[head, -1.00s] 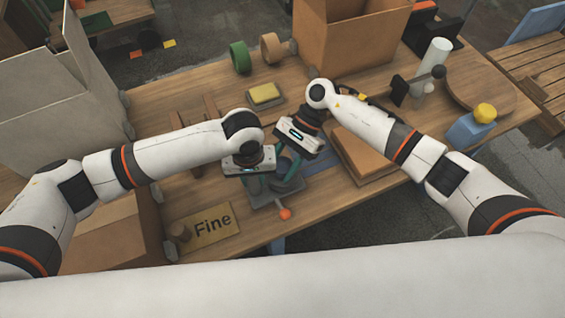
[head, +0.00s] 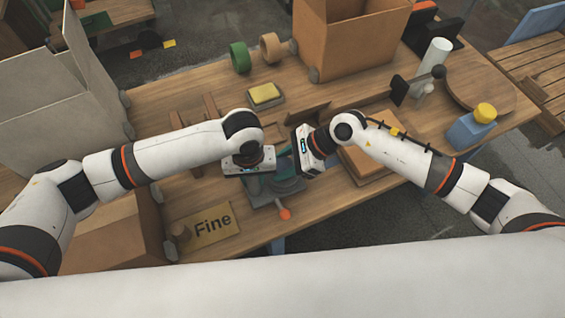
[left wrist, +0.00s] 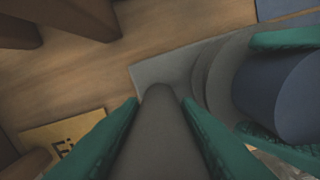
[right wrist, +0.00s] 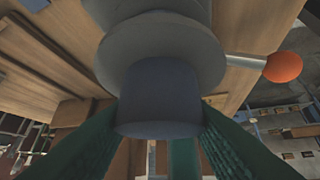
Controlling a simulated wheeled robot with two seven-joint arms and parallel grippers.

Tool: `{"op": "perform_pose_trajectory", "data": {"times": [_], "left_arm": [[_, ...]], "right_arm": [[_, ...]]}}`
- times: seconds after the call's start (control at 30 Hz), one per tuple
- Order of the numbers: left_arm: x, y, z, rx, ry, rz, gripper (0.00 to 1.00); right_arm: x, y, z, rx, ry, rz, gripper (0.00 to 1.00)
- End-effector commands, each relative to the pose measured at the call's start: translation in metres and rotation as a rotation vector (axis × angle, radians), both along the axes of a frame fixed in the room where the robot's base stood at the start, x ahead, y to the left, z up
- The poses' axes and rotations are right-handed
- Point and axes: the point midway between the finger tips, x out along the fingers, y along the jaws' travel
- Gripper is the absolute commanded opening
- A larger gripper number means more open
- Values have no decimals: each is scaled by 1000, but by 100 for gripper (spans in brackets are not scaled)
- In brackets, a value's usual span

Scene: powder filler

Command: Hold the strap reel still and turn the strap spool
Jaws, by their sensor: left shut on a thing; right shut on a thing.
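The strap reel (head: 262,203) is a grey device on a flat plate, with an orange ball on a rod (head: 284,214) at its front. My left gripper (head: 256,178) is shut on the reel's grey post, which lies between its teal fingers in the left wrist view (left wrist: 160,130). The strap spool shows as a blue-grey cylinder with a wider grey flange in the right wrist view (right wrist: 160,90). My right gripper (right wrist: 160,118) is shut around this cylinder. Its fingers also flank the spool in the left wrist view (left wrist: 285,90). In the head view my grippers partly hide the reel.
A "Fine" sign (head: 212,222) lies left of the reel. A yellow block (head: 264,94) and tape rolls (head: 240,57) are behind. A brown stack (head: 360,160) is close on the right, under my right arm. A blue bottle (head: 472,128) stands further right.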

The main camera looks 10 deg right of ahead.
Motion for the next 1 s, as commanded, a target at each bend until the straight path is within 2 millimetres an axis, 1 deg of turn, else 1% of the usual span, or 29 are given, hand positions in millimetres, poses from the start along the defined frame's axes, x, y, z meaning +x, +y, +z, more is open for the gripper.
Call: {"op": "perform_pose_trajectory", "data": {"times": [0.3, 0.5, 0.7, 1.0], "left_arm": [[0, 0, 1, -1, 0, 0, 0], [0, 0, 1, -1, -1, 0, 0], [0, 0, 1, -1, -1, 0, 0], [1, -1, 1, -2, -2, 0, 0]], "right_arm": [[-2, 1, 0, 1, -1, -289, 19], [-2, 2, 0, 2, 1, -442, 19], [-1, 2, 0, 3, 2, -555, 19], [-1, 1, 0, 2, 3, -636, 19]]}}
